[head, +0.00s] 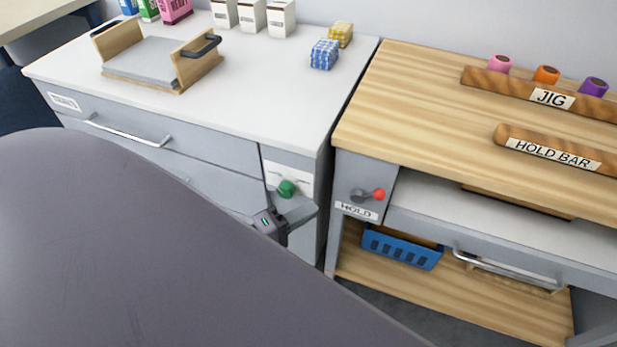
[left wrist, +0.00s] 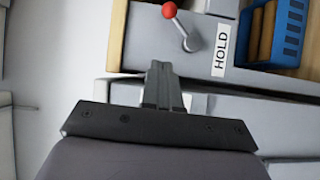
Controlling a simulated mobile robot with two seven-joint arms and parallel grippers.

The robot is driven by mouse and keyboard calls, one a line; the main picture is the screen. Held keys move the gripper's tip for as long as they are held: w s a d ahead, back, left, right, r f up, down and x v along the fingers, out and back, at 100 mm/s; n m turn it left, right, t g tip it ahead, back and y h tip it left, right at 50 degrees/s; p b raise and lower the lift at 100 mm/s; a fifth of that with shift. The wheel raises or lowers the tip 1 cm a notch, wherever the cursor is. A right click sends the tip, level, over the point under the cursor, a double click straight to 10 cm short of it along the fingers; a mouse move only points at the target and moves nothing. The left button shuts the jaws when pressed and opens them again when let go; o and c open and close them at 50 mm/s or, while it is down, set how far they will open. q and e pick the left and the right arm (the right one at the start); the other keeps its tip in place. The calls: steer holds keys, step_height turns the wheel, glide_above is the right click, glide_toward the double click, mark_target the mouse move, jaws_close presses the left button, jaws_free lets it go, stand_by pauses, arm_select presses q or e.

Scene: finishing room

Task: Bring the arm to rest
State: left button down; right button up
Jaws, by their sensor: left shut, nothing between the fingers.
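My left gripper (head: 283,234) shows in the head view just beyond my large grey arm link, below the green knob (head: 286,188) on the grey cabinet's front. It also shows in the left wrist view (left wrist: 160,68), with its fingers together and empty. In that view the HOLD lever (left wrist: 180,25) with its red ball lies beyond the fingertips, apart from them. The same lever shows in the head view (head: 368,195) to the right of the gripper. My right gripper is not in either view. My arm link hides much of the cabinet's lower front.
The white-topped cabinet (head: 250,110) carries a wooden tray with a black handle (head: 115,80), boxes and two wrapped blocks (head: 324,54). The wooden bench (head: 420,110) holds the JIG bar (head: 535,92) and the HOLD BAR (head: 550,150). A blue basket (head: 402,248) sits on the lower shelf.

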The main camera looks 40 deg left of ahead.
arm_select(q)
steer(key=shift+d, duration=0.1)
stand_by(0.3)
steer(key=s+d+r+m+g+y+p, duration=0.1)
steer(key=s+d+m+g+y+p, duration=0.2)
steer(key=m, duration=1.3)
steer(key=s+d+g+p, duration=0.2)
steer(key=s+g+p, duration=0.1)
steer(key=s+p, duration=0.2)
steer(key=shift+s+d+y, duration=0.2)
steer(key=shift+s+y, duration=0.2)
steer(key=shift+s, duration=0.75)
